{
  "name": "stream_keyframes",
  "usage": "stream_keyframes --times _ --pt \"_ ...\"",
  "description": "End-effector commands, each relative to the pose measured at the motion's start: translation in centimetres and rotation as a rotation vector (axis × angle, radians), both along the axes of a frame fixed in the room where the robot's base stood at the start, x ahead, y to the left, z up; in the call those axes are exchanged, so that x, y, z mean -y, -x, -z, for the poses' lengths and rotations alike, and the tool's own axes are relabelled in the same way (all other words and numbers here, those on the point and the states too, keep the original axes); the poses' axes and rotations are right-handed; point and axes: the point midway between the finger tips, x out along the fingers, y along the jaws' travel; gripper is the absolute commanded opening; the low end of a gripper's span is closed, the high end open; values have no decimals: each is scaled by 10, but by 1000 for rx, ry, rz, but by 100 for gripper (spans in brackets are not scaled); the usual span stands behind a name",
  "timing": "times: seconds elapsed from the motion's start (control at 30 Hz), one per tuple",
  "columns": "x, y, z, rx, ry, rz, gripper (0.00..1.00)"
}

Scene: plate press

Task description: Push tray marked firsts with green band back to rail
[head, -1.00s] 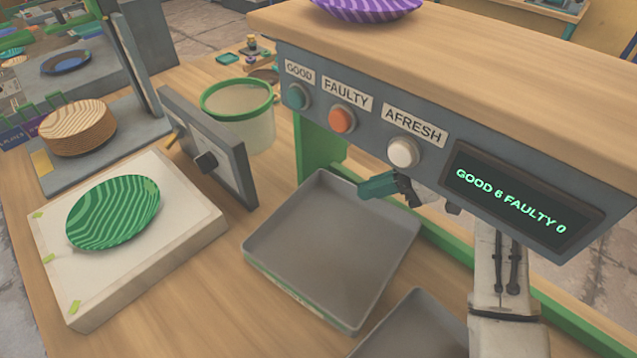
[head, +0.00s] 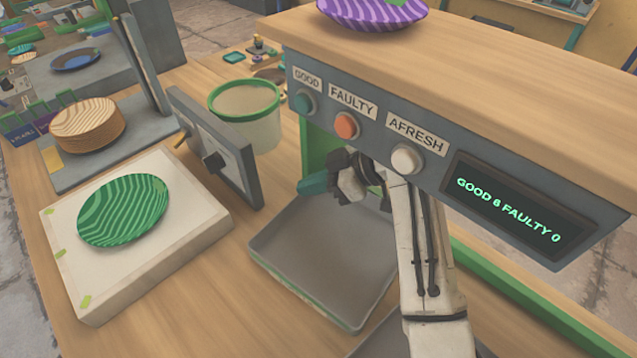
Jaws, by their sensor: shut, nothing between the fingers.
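The grey tray with a green band along its front side (head: 320,308) lies on the wooden table under the button panel. It is empty where it shows, and my arm covers its right side. Lettering on the band is too small to read. A green rail (head: 520,298) runs along the table behind the trays, and my arm hides part of it. My gripper (head: 310,186) is shut and empty, with teal fingertips pointing left. It is in front of the panel, above the tray's far edge; whether it touches the tray I cannot tell.
A second grey tray (head: 375,347) is partly hidden by my arm. A green striped plate (head: 124,209) lies on a white block at left. A green-rimmed bin (head: 250,130) stands behind an upright grey plate.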

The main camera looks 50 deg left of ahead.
Motion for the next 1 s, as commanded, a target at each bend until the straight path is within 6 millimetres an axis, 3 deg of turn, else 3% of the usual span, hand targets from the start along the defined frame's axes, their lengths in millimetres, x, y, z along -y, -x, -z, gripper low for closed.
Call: stream_keyframes --times 0.03,0.37,0.5,0.6,1.0 --pt "2 1 9 -5 15 0 0" --pt "4 2 14 -8 25 0 0" --pt "15 -7 16 -9 26 3 0" --pt "24 -14 16 -10 27 2 0" --pt "23 -14 6 -10 20 2 0"
